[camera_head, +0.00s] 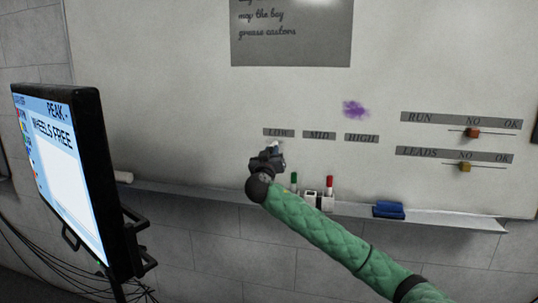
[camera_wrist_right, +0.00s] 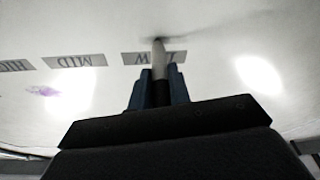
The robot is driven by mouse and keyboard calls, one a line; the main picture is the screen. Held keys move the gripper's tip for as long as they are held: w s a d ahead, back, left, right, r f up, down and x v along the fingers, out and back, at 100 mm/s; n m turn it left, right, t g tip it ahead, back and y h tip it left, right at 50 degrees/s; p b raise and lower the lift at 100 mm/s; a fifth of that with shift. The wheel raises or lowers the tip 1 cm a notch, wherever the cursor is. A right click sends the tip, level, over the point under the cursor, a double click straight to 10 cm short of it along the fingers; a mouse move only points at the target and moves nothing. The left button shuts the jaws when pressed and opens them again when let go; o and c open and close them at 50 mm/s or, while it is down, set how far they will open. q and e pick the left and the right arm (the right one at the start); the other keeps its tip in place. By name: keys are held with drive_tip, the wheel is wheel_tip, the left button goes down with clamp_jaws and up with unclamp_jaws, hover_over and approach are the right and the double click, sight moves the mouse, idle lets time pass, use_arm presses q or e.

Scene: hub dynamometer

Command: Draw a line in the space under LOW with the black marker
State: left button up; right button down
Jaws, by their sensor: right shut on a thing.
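My right gripper (camera_head: 275,149) is raised to the whiteboard (camera_head: 190,95), just under the LOW label (camera_head: 279,132). In the right wrist view it is shut on a pale-bodied marker (camera_wrist_right: 159,56) between its blue fingers. That view is upside down. The marker overlaps the LOW label (camera_wrist_right: 133,58) there, and its end reaches just past the label's lower edge. A faint dark streak by the end could be a shadow or ink; I cannot tell which. Whether the tip touches the board is unclear. My left gripper is not in view.
MID (camera_head: 319,135) and HIGH (camera_head: 361,138) labels sit right of LOW, with a purple smudge (camera_head: 356,109) above. The tray (camera_head: 440,216) below holds green (camera_head: 294,181) and red (camera_head: 329,186) markers and a blue eraser (camera_head: 388,210). A monitor (camera_head: 62,165) stands at left.

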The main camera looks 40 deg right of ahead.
drive_tip(key=shift+s+d, duration=0.2)
drive_tip(key=shift+s, duration=0.05)
drive_tip(key=shift+s+d+b, duration=0.45)
drive_tip(key=shift+s+b, duration=0.05)
drive_tip(key=shift+b, duration=0.2)
idle(0.3)
drive_tip(key=shift+s+d+b, duration=0.45)
drive_tip(key=shift+s+b, duration=0.1)
